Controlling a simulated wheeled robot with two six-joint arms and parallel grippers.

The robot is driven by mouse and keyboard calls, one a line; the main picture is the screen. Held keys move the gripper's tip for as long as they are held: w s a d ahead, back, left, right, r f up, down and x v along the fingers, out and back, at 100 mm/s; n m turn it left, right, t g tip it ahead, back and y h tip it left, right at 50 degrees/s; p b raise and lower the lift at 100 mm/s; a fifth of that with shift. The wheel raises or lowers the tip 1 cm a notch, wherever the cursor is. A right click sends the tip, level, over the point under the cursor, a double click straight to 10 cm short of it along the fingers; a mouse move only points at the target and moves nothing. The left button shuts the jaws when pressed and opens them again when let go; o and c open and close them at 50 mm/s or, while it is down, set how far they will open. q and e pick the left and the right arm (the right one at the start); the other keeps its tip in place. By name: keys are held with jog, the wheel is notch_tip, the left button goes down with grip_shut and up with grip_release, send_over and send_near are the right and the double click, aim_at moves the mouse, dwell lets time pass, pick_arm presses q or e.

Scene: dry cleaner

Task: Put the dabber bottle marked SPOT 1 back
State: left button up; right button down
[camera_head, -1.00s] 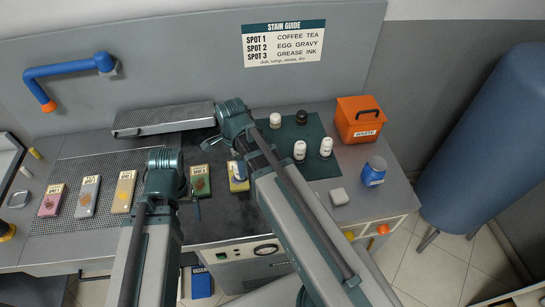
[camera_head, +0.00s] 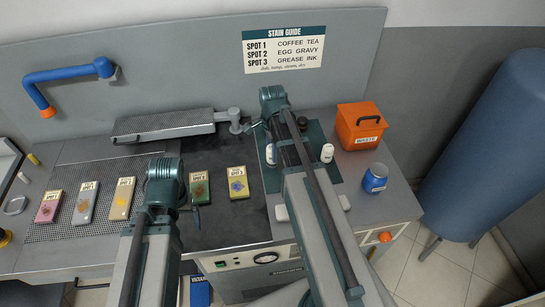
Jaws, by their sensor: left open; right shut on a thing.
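A white dabber bottle with a blue band (camera_head: 270,154) is in my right gripper (camera_head: 270,143), which is shut on it over the left part of the dark green mat (camera_head: 318,134). My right arm covers most of the grip, and the bottle's lettering is too small to read. I cannot tell whether its base touches the mat. Another white bottle (camera_head: 327,153) stands on the mat's right side; my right arm hides the middle of the mat.
A yellow stain card (camera_head: 238,182) and several others lie to the left. An orange waste box (camera_head: 360,126) and a blue jar (camera_head: 375,178) stand right of the mat. A stain guide (camera_head: 284,46) hangs on the back panel. A blue pipe (camera_head: 70,71) projects at left.

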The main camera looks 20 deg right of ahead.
pick_arm(q)
jog(key=shift+f+b, duration=1.75)
jog(key=shift+f, duration=0.05)
pick_arm(e)
jog(key=shift+w+d+f, duration=0.1)
jog(key=shift+d+f, duration=0.05)
jog(key=shift+f, duration=1.7)
pick_arm(q)
jog(key=shift+f, duration=0.15)
pick_arm(e)
jog(key=shift+f, duration=0.1)
jog(key=shift+c, duration=1.5)
grip_release()
pick_arm(q)
notch_tip(320, 180, up, 12)
jog(key=p, duration=1.2)
jog(key=shift+r, duration=0.25)
pick_arm(e)
notch_tip(320, 180, up, 12)
jog(key=shift+r, duration=0.2)
pick_arm(q)
jog(key=shift+f, duration=0.25)
pick_arm(e)
jog(key=shift+f, duration=0.2)
pick_arm(q)
notch_tip(320, 180, down, 12)
jog(key=b, duration=1.2)
pick_arm(e)
notch_tip(320, 180, down, 12)
jog(key=shift+r, duration=0.1)
